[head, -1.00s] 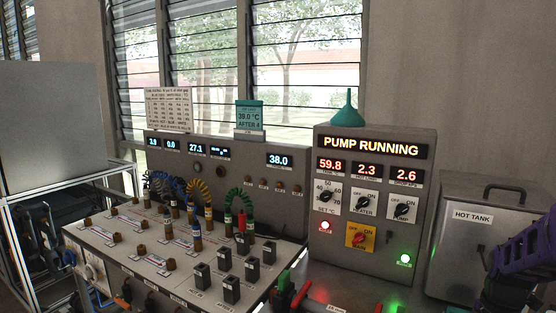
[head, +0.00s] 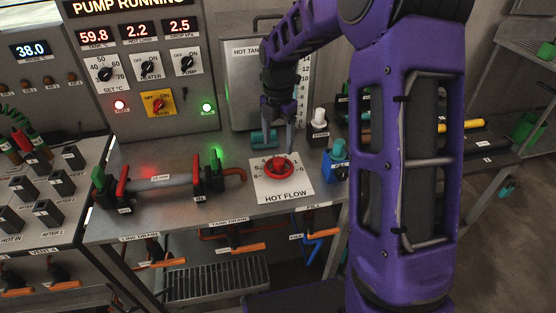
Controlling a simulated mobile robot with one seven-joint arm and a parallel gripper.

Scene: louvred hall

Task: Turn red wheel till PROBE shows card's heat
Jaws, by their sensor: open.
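The red wheel (head: 279,166) sits on a white plate (head: 286,191) lettered HOT FLOW, on the grey bench top. My gripper (head: 278,143) is open and empty, pointing down just above and behind the wheel, apparently not touching it. The probe display (head: 31,49) at the left edge reads 38.0; its small label is hard to read. The card is out of the current view; the earlier frame shows it reading 38.0 °C, AFTER 4.
The pump panel (head: 136,85) shows PUMP RUNNING, 59.8, 2.2 and 2.5. The hot tank (head: 240,75) stands behind my gripper. A pipe with green and red valve handles (head: 160,187) lies left of the wheel. A blue valve (head: 338,160) stands close on its right.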

